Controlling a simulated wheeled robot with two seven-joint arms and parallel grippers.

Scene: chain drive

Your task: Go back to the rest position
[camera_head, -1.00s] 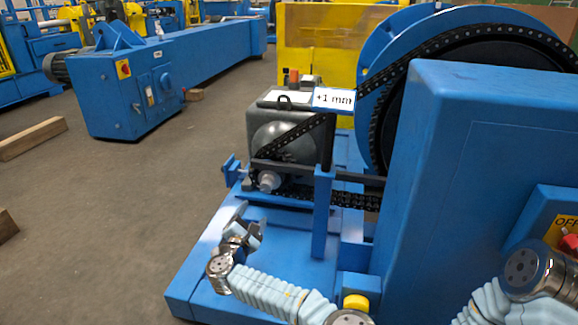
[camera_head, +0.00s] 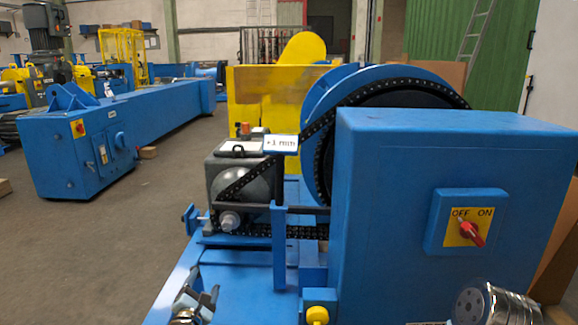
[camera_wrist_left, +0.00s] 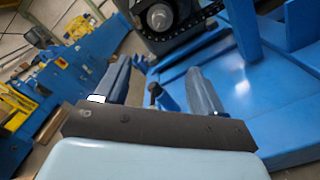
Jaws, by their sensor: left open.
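My left gripper (camera_head: 208,296) is low at the front of the blue machine base (camera_head: 245,277) in the head view, its jaws apart and empty. The left wrist view shows the two open fingers (camera_wrist_left: 158,85) with nothing between them. The chain drive stands beyond it: a grey motor housing (camera_head: 243,180), a black chain (camera_head: 322,135) and a large wheel inside a blue rim (camera_head: 318,93). A "+1 mm" label (camera_head: 281,143) sits above the chain. Part of my right arm shows at the bottom right; the right gripper's fingers are not visible.
A blue cabinet (camera_head: 400,190) with a red OFF/ON switch (camera_head: 471,232) stands close on the right. A yellow knob (camera_head: 317,315) is at the bottom middle. Another blue machine (camera_head: 75,150) is at the left. The grey floor (camera_head: 110,240) between is largely clear.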

